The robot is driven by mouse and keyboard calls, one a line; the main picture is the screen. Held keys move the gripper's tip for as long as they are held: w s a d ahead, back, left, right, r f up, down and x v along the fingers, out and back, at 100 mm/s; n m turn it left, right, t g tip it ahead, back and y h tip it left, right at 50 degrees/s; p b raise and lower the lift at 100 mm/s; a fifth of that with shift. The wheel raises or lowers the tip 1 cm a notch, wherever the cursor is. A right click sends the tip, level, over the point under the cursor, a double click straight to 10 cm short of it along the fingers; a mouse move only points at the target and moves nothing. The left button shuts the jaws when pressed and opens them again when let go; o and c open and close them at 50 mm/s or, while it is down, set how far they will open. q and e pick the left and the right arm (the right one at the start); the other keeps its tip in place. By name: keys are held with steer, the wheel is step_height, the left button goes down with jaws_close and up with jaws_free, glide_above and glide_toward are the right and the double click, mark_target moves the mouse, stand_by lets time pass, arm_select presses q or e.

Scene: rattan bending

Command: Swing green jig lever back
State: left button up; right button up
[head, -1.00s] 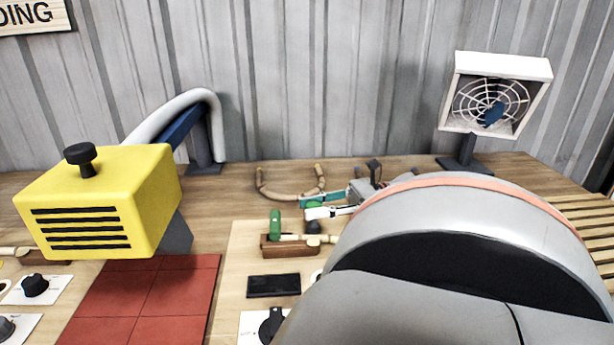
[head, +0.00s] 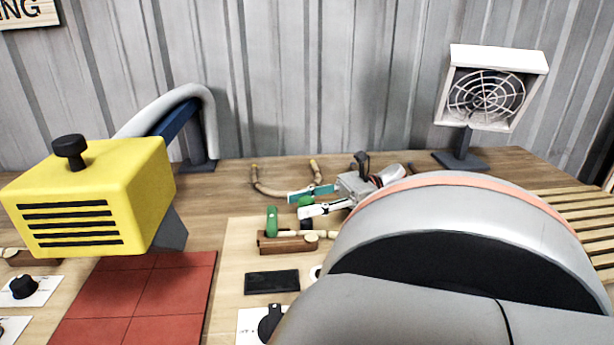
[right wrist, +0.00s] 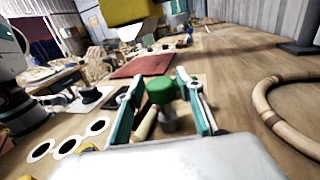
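My right gripper (head: 306,202) reaches in from the right above the light board, with its two teal-padded fingers apart. In the right wrist view its open fingers (right wrist: 160,84) stand on both sides of a green knob (right wrist: 160,91) on a short grey post. Gaps show beside the knob. In the head view this green knob (head: 306,199) is partly hidden between the fingers. A second, upright green cylinder (head: 271,221) stands at a brown wooden block (head: 287,243) just left of the fingers. Which green part is the jig lever, I cannot tell. My left gripper is not in view.
A bent rattan piece (head: 268,188) lies behind the fingers; it also shows in the right wrist view (right wrist: 277,118). A yellow vented box (head: 85,205) hangs over red tiles (head: 140,300) at left. A fan (head: 487,97) stands back right. My arm covers the front right.

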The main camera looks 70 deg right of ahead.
steer(key=shift+w, duration=0.15)
steer(key=shift+d, duration=0.1)
steer(key=v, duration=1.2)
steer(key=shift+r, duration=0.1)
